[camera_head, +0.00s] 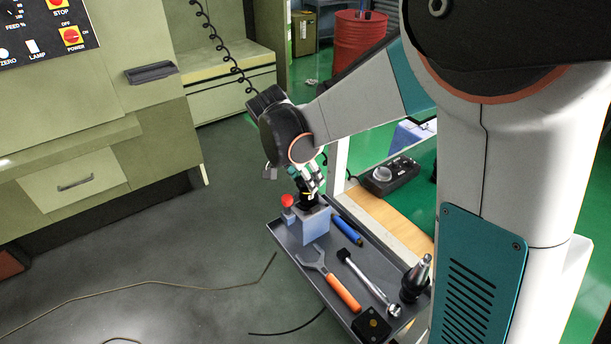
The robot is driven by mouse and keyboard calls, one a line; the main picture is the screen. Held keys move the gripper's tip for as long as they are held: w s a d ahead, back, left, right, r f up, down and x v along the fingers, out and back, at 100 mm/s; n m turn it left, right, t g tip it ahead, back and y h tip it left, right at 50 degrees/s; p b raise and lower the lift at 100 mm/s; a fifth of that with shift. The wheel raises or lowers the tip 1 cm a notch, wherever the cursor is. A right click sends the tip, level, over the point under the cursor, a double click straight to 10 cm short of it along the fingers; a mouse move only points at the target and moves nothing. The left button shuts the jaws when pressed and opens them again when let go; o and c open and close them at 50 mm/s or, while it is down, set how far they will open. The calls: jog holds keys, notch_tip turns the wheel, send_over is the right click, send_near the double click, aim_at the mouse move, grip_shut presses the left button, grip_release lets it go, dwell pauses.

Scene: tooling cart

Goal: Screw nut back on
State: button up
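My gripper (309,184) points down over the far end of the grey tray (325,285) on the cart. Below its fingertips stands a blue-grey holding block (310,227) with a dark top. A small dark piece with a yellowish part (307,196) sits between the fingertips and the block. It may be the nut or the top of a held tool, but it is too small to tell. I cannot see whether the fingers touch it or how far they are apart.
A red knob (287,200) stands left of the block. The tray also holds a blue-handled tool (346,230), an orange-handled spanner (341,291), a ratchet wrench (366,281), a dark tool holder (416,281) and a black block (371,325). A green-beige machine (110,150) stands at left.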

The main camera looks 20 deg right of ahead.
jog(key=m+g, duration=0.1)
jog(key=m, duration=0.4)
jog(key=shift+w+g, duration=0.15)
jog(key=shift+g, duration=0.25)
jog(key=m+g, duration=0.2)
jog(key=m, duration=0.4)
jog(key=shift+w, duration=0.15)
jog(key=o, duration=1.5)
